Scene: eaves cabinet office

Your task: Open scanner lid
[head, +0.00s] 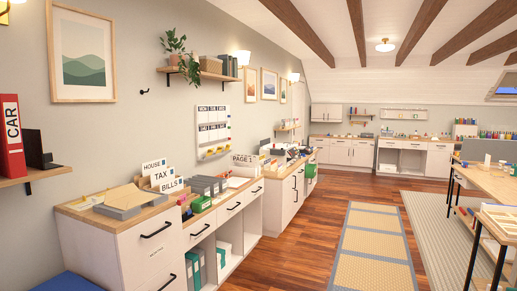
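I cannot pick out the scanner for certain. A low grey box with a tan slanted top (128,202) lies on the near wooden counter at the left and may be a scanner or a paper tray. A white sheet reading PAGE 1 (246,160) stands farther along the counter; what lies below it is too small to tell. Whether any scanner lid is open or shut does not show. My gripper is not in view.
Upright cards reading HOUSE, TAX and BILLS (163,178) stand behind the grey box. White cabinets (148,243) with black handles run along the left wall. A yellow-and-grey mat (374,250) lies on the wooden floor. A table (482,178) stands at the right.

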